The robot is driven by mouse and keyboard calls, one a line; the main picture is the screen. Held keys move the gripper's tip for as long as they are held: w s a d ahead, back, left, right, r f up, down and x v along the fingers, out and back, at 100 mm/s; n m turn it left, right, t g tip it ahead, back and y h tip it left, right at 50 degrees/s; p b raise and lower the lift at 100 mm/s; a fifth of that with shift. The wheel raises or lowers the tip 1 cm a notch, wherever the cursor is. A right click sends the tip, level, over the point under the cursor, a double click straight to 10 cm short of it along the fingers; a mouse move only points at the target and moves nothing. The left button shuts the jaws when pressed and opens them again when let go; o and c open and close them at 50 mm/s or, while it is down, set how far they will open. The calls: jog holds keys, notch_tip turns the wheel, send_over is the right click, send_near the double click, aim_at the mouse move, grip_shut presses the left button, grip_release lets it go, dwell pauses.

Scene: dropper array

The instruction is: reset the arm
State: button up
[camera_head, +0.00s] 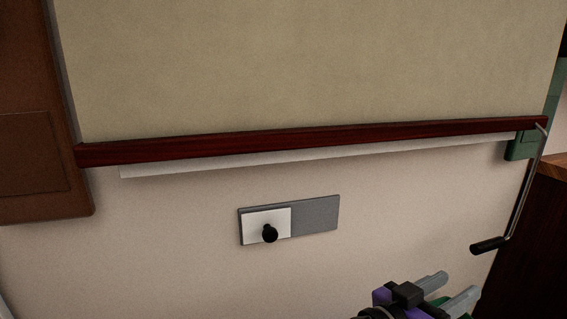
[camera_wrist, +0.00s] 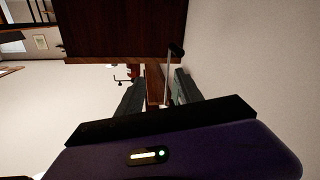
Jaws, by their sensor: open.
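My gripper (camera_head: 456,291) shows at the bottom right of the head view, with its two grey fingers apart and nothing between them. In the wrist view my gripper (camera_wrist: 157,92) also has its fingers spread and empty. It is in front of the pale wall, below and to the right of the grey plate and apart from it. Part of my arm behind it is cut off by the lower edge of the head view.
A grey plate (camera_head: 316,215) with a white panel (camera_head: 254,224) and black knob (camera_head: 270,234) is on the wall. Above runs a dark red bar (camera_head: 300,138). A crank handle (camera_head: 489,245) hangs at right, near dark wooden furniture (camera_head: 530,240). A brown panel (camera_head: 40,120) stands left.

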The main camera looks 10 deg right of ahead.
jog(key=w+a+f+n+t+y, duration=0.4)
jog(key=w+a+n+t+y, duration=0.2)
jog(key=w+n+t, duration=0.3)
jog(key=s+a+f+n+t+y, duration=0.5)
jog(key=s+a+f+n+y, duration=0.15)
jog(key=a+f+y, duration=0.2)
jog(key=s+a+f+m+g+y, duration=0.1)
jog(key=s+f+y, duration=0.1)
jog(key=s, duration=1.3)
jog(key=s+a+f+m+g+y, duration=0.1)
jog(key=s+m+y, duration=0.1)
jog(key=s, duration=1.4)
notch_tip(320, 180, up, 28)
jog(key=p, duration=2.8)
jog(key=shift+w+a, duration=0.15)
jog(key=shift+w, duration=0.05)
